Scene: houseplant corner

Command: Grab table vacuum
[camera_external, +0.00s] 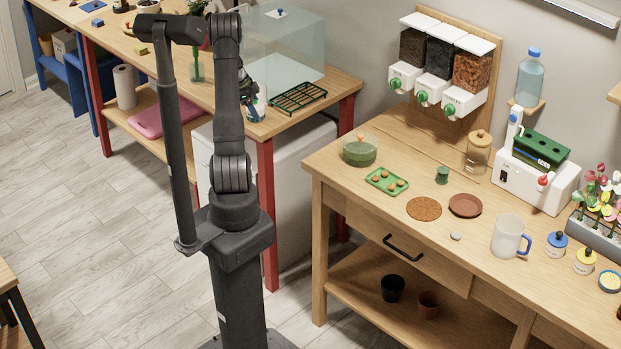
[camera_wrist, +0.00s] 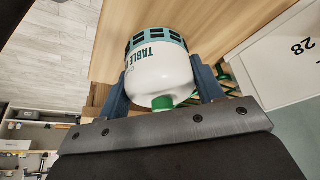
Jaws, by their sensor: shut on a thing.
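The table vacuum (camera_wrist: 160,68) is a white rounded body with a teal slotted band, a green knob and lettering beginning "TABLE". In the wrist view it sits between the two fingers of my gripper (camera_wrist: 162,82), which are shut on its sides. In the external view my gripper (camera_external: 247,84) points down over the left wooden table, near its front edge. The table vacuum (camera_external: 256,109) shows only in part there, behind my arm. I cannot tell whether it touches the tabletop.
A green wire rack (camera_external: 299,97) lies right of the vacuum, and a clear glass box (camera_external: 285,50) stands behind it. A green vase (camera_external: 196,68) is to the left. The right workbench (camera_external: 335,160) holds dispensers, a jar, a jug and small pots.

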